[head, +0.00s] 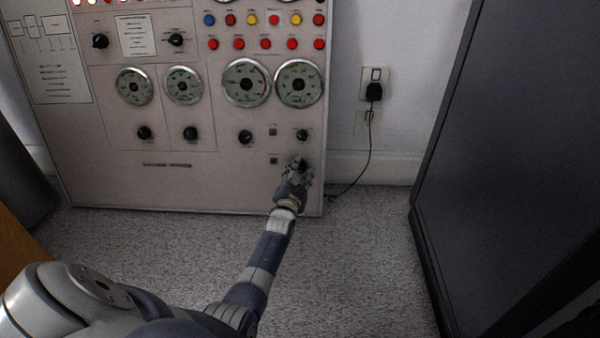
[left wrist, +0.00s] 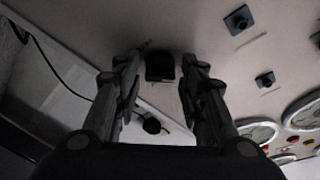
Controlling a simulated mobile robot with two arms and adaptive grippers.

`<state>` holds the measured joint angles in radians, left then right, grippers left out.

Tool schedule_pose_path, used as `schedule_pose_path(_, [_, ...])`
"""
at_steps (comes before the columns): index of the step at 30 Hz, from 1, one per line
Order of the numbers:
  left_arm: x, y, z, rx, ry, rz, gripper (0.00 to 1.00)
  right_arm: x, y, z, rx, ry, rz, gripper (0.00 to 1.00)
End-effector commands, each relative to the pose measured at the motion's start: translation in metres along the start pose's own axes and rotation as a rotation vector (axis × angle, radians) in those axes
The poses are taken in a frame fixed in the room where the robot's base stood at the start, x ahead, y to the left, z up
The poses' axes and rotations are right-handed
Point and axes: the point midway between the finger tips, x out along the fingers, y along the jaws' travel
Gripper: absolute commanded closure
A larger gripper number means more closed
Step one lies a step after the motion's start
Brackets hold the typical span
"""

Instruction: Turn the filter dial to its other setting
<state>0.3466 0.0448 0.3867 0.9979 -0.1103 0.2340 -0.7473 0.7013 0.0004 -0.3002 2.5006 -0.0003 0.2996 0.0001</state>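A black dial (left wrist: 160,67) sits low on the right side of the pale control panel (head: 225,185). It lies between the two fingers of my left gripper (left wrist: 168,62) in the left wrist view, with a visible gap on either side. My left gripper (head: 298,166) is open at the panel's lower right in the head view and mostly covers this dial. I cannot read a label or the dial's setting. Another black knob (head: 302,134) is just above it; it also shows in the left wrist view (left wrist: 152,125). My right gripper is in neither view.
Two small square knobs (head: 273,160) are left of the gripper. Round gauges (head: 298,84), more knobs (head: 245,137) and coloured buttons (head: 292,44) are higher. A black cable (head: 368,150) hangs from a wall socket (head: 375,76). A dark cabinet (head: 515,150) stands right; carpet between is clear.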

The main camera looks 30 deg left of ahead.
Motion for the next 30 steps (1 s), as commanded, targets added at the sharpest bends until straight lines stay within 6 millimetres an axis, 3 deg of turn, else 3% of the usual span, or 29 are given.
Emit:
schedule_pose_path(1, [0.000,0.000,0.000,0.000,0.000,0.000,0.81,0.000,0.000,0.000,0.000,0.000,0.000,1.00])
schedule_pose_path(3, [0.000,0.000,0.000,0.000,0.000,0.000,0.97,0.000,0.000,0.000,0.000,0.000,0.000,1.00])
schedule_pose_path(4, [0.000,0.000,0.000,0.000,0.000,0.000,0.98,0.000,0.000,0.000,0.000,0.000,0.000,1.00])
schedule_pose_path(19, [0.000,-0.002,-0.001,0.099,-0.002,0.029,0.98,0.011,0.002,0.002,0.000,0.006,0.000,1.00])
schedule_pose_path(30, [0.000,-0.005,-0.002,0.400,-0.001,0.116,0.98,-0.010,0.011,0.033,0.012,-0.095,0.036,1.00])
